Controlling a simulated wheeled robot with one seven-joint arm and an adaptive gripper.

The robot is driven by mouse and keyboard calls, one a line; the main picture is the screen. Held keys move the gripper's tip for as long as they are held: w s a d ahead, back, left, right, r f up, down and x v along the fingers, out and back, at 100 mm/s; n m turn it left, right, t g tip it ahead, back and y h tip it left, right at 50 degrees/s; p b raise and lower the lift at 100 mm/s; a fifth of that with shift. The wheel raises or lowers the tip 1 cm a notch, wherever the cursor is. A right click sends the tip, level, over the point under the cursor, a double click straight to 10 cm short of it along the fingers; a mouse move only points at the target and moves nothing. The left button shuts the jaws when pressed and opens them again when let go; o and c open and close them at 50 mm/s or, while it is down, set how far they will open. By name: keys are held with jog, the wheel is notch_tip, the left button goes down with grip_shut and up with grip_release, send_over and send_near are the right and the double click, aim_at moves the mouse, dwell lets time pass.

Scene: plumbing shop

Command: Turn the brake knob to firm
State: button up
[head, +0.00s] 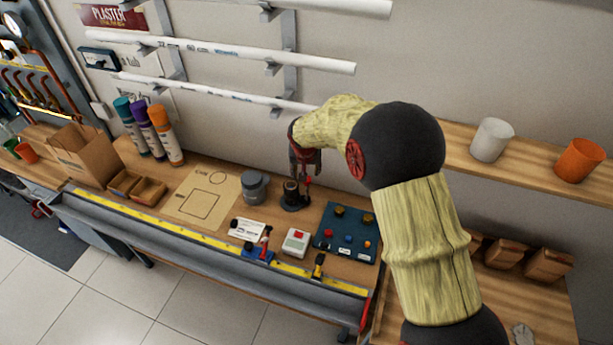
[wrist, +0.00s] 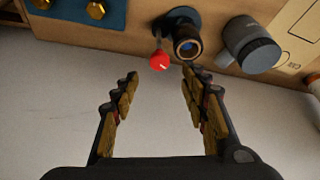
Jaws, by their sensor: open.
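No readable label marks a brake knob. A small dark device (head: 292,198) stands on the bench near the wall; in the wrist view it has a round base, a short upright cylinder (wrist: 187,47) and a thin lever with a red ball knob (wrist: 159,62). The red knob also shows in the head view (head: 308,181). My gripper (head: 304,168) is above this device, partly hiding it. In the wrist view my gripper (wrist: 161,75) is open and empty, with the red knob just beyond the gap between its fingertips, apparently untouched.
A blue panel (head: 332,247) with brass knobs and coloured buttons lies to the right. A grey mug (head: 255,187) stands close on the left. A white box with a red button (head: 296,241) is in front. White pipes (head: 230,50) run along the wall above.

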jog(key=x, duration=0.7)
jog(key=shift+d, duration=0.1)
jog(key=shift+c, duration=0.5)
jog(key=shift+s, duration=0.1)
jog(key=c, duration=1)
